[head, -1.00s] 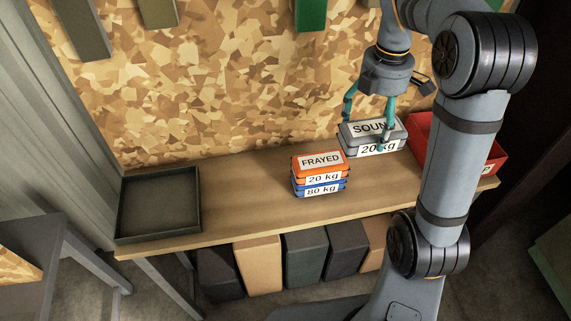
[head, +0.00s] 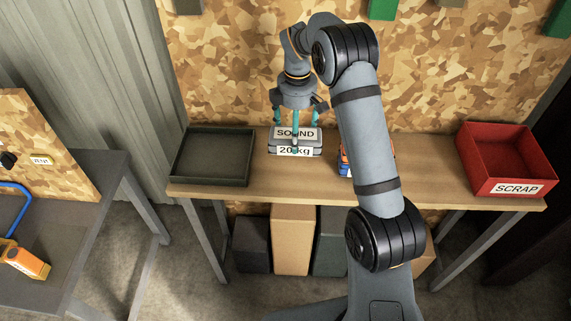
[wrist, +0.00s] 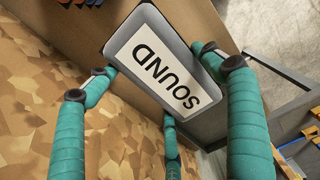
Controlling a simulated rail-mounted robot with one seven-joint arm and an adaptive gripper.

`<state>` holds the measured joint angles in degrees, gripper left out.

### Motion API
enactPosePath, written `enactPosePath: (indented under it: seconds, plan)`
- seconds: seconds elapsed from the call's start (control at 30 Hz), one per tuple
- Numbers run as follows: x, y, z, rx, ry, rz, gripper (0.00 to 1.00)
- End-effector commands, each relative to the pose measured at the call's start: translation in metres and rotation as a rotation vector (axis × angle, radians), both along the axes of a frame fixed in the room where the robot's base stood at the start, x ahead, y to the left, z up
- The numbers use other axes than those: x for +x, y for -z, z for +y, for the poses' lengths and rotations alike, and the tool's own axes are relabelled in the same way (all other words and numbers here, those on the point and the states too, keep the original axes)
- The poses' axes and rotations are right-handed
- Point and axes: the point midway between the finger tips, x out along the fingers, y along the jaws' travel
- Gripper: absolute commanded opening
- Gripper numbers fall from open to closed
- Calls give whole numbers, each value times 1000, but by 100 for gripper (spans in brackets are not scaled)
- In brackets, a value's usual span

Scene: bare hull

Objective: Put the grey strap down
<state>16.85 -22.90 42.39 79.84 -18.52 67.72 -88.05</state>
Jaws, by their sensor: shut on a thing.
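The grey strap (head: 297,143) is a flat grey block labelled SOUND on top and 20 kg on its front. My gripper (head: 296,132) has its teal fingers shut around it from above. The strap is over the wooden bench, between the dark tray and the orange and blue straps; I cannot tell whether it touches the bench top. In the wrist view the grey strap (wrist: 156,62) lies between the fingers, its SOUND label facing the camera. The orange and blue straps (head: 347,162) are mostly hidden behind my arm.
An empty dark tray (head: 212,182) sits at the bench's left end. A red bin (head: 480,178) marked SCRAP is at the right end. The wooden bench (head: 440,195) is bare between my arm and the bin. A second table (head: 80,215) with orange equipment stands at left.

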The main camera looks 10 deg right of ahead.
Motion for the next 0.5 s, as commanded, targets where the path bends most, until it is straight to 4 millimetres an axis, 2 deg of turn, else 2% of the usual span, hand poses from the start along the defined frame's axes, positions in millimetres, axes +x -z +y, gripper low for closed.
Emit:
enactPosePath:
  seconds: [0.2,0.37,0.5]
  plan:
    - [-2,37,-1,-1,0,4,42]
    - [-1,52,0,0,0,3,42]
    - [-1,72,0,-1,-1,4,42]
